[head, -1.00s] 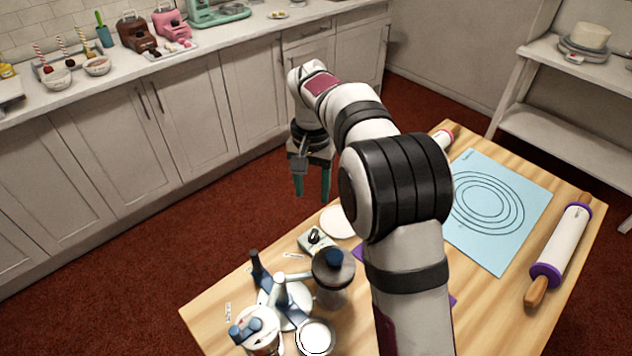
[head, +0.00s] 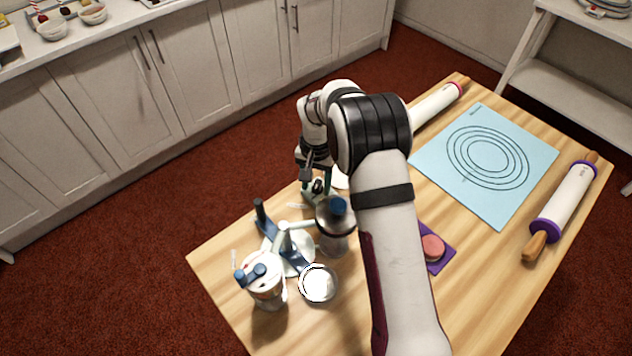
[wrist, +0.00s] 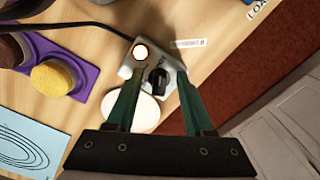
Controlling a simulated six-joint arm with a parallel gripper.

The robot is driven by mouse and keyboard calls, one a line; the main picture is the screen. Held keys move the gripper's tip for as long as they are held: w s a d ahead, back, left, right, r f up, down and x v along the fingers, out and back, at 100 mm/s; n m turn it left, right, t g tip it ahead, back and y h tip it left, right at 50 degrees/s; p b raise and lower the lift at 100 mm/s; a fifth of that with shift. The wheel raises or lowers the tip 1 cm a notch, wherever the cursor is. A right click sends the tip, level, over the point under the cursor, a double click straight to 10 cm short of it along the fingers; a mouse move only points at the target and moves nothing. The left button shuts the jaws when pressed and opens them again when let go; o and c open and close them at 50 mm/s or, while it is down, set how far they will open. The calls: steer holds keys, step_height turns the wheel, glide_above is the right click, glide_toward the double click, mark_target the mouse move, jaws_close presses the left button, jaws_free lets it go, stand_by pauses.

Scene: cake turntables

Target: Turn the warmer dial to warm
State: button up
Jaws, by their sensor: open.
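The warmer unit is a small pale box with a black dial (wrist: 157,79) and a round, bright spot (wrist: 140,51) on its top. In the wrist view the dial lies between and just beyond the two green fingertips of my open gripper (wrist: 158,92). I cannot tell whether the fingers touch the dial. In the head view the dial (head: 318,186) shows under my gripper (head: 317,180), near the table's far left edge. The dial's markings are too small to read. A white label strip (wrist: 188,43) lies beside the warmer.
A white disc (wrist: 145,111) lies next to the warmer. A dark-lidded jar (head: 336,228), a blue-handled stand (head: 284,250), a white canister (head: 265,285) and a bright bowl (head: 318,284) stand close by. A blue mat (head: 487,200) and rolling pins (head: 567,203) lie to the right.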

jaws_close()
steer(key=shift+n, duration=0.3)
steer(key=n, duration=0.5)
steer(key=shift+d, duration=0.3)
steer(key=n, duration=0.6)
steer(key=shift+w+d, duration=0.15)
steer(key=shift+d, duration=0.1)
stand_by(0.4)
jaws_free()
steer(key=shift+r, duration=0.1)
